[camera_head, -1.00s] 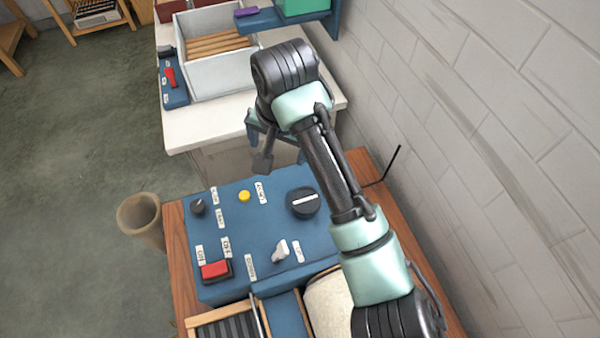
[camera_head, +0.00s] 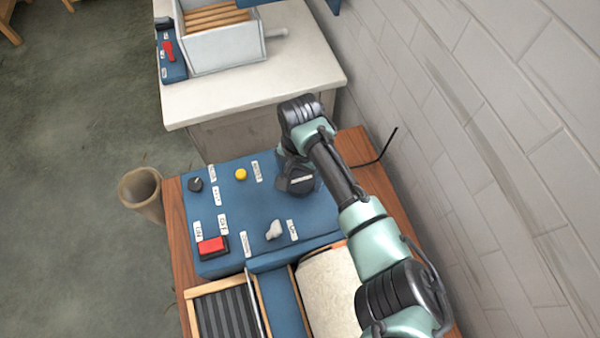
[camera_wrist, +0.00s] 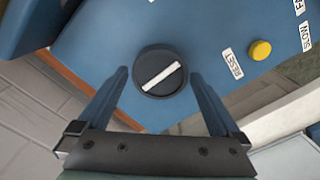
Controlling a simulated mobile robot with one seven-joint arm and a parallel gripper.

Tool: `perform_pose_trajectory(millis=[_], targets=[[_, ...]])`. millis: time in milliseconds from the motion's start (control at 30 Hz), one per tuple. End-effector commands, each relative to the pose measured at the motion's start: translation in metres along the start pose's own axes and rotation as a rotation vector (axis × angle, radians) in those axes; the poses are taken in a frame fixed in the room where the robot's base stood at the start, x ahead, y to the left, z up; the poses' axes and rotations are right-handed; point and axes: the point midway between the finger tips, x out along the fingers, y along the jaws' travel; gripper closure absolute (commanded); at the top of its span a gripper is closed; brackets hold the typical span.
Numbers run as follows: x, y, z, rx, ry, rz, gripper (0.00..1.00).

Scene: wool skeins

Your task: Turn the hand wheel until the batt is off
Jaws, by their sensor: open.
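A round black dial (camera_wrist: 160,73) with a white bar lies on the blue control panel (camera_wrist: 95,35) and looks like the hand wheel. In the head view the dial (camera_head: 301,181) is partly covered by my gripper (camera_head: 287,172). In the wrist view my gripper (camera_wrist: 160,80) is open, with one blue finger on each side of the dial and nothing held. I cannot tell how far above the dial the fingertips are. The cream batt (camera_head: 330,292) lies on the machine in front of the panel, partly hidden by my arm.
The panel also bears a yellow button (camera_head: 241,174), a small black knob (camera_head: 196,185), a red switch (camera_head: 212,246) and a pale lever (camera_head: 274,230). A brown cylinder (camera_head: 141,192) stands at left. A block wall (camera_head: 500,150) runs along the right.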

Motion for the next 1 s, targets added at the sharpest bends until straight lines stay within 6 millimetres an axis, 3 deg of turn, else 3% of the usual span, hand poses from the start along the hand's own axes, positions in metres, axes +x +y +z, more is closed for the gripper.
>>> perform_pose_trajectory(millis=[333, 700, 1000], targets=[[0.0047, -0.0004, -0.0001, -0.001, 0.001, -0.001, 0.00], [0.0042, -0.0004, -0.0001, -0.001, 0.001, -0.001, 0.65], [0.0032, -0.0012, 0.0013, -0.032, -0.003, -0.002, 0.68]])
